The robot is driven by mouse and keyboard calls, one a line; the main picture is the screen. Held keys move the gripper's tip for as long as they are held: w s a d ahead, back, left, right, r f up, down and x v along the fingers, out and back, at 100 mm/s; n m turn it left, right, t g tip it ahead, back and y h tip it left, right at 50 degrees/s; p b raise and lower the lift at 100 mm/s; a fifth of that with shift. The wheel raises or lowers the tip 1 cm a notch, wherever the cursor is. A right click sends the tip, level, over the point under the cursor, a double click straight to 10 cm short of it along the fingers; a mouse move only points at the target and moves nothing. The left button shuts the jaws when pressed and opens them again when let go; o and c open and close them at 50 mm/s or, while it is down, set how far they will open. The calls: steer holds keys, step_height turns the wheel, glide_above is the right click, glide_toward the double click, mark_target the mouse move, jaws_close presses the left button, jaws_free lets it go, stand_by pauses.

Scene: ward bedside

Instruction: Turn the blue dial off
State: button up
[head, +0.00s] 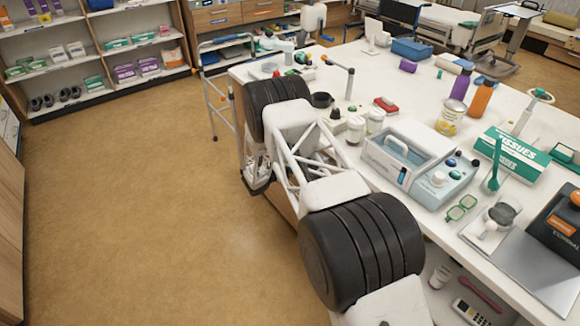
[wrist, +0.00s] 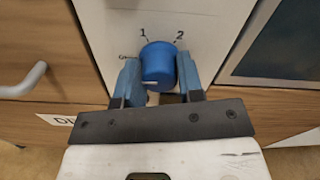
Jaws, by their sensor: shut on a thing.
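The blue dial (wrist: 158,62) shows in the wrist view on a white panel (wrist: 205,22). The marks 1 and 2 stand above it, and a small mark that I cannot read clearly is at its left. A pale line shows on the dial's lower front edge. My gripper (wrist: 158,71) has one blue finger on each side of the dial and is shut on it. The fingers hide parts of the dial's sides. In the head view my arm reaches down by the table's left edge; the dial and my fingertips are hidden there.
Wooden fronts surround the panel, with a metal handle (wrist: 25,80) at left and a dark framed panel (wrist: 280,40) at right. The white table (head: 375,75) is crowded with bottles, jars and a tissue box (head: 512,155). A walker (head: 217,90) stands behind my arm. The left floor is clear.

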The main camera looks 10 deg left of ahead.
stand_by(0.4)
steer(key=o, duration=0.9)
steer(key=shift+v, duration=3.9)
